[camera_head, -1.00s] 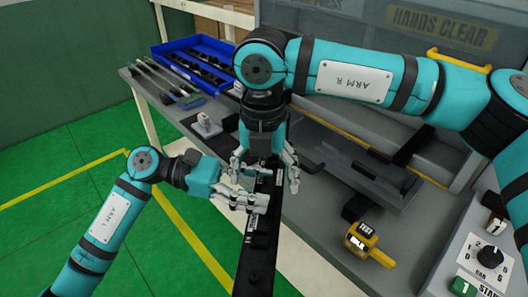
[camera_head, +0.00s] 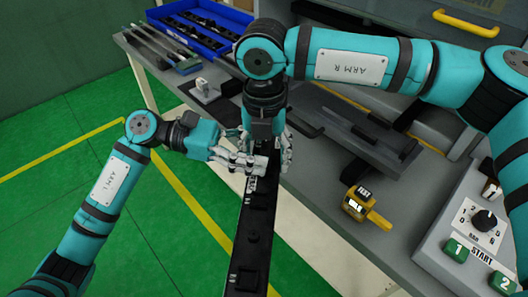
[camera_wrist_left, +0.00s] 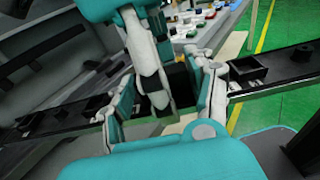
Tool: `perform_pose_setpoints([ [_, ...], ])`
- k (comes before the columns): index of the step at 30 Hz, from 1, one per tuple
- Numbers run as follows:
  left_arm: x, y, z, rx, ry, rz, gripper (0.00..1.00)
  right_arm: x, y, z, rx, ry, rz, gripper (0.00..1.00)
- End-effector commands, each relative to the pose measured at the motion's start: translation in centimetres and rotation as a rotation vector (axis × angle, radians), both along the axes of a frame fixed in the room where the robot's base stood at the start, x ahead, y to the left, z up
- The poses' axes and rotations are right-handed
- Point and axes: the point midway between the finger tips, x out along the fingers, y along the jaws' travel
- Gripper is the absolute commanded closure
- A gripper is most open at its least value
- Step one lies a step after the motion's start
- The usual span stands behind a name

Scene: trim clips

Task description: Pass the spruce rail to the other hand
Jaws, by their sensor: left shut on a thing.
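The spruce rail, a long black bar with a pale label (camera_head: 243,235), slants down the middle of the head view, held out from the bench. My left gripper (camera_head: 257,163) is shut on it near its upper visible part. My right gripper (camera_head: 266,150) comes down from above right beside the left one, its fingers at the sides of the rail. Whether they press on it I cannot tell. In the left wrist view the rail (camera_wrist_left: 275,66) runs across between my left fingers (camera_wrist_left: 163,105), and a right finger (camera_wrist_left: 146,62) reaches down beside them.
The grey bench (camera_head: 312,185) lies behind and right of the rail. It carries a blue bin (camera_head: 205,42) of dark parts, a small grey block (camera_head: 203,92), a yellow tester (camera_head: 358,203) and a START control box (camera_head: 470,235). Green floor is free at left.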

Motion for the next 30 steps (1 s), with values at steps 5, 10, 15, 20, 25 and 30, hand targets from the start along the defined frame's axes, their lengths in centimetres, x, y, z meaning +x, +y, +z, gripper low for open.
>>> perform_pose_setpoints([
  [5, -0.2, -0.3, 0.2, -0.007, -0.001, -0.005, 0.89, -0.1, 0.5, 0.1, 0.013, 0.0, 0.007, 0.78],
  [10, -0.2, -0.3, 0.2, -0.008, 0.0, -0.006, 0.34, -0.2, 0.6, 0.2, 0.015, -0.001, 0.009, 0.89],
  [15, -0.1, -0.2, 0.1, -0.006, -0.001, -0.005, 0.17, -0.1, 0.4, 0.2, 0.012, -0.001, 0.007, 0.89],
  [20, -0.1, -0.2, 0.1, -0.004, 0.0, -0.004, 0.17, -0.1, 0.4, 0.1, 0.01, -0.001, 0.006, 0.89],
  [25, 0.0, 0.4, 0.1, -0.003, 0.001, -0.002, 0.17, -0.1, 0.3, 0.1, 0.009, -0.001, 0.005, 0.89],
  [30, 0.3, 3.2, 0.5, 0.0, 0.0, 0.001, 0.17, -0.1, 0.3, 0.1, 0.009, -0.001, 0.005, 0.89],
])
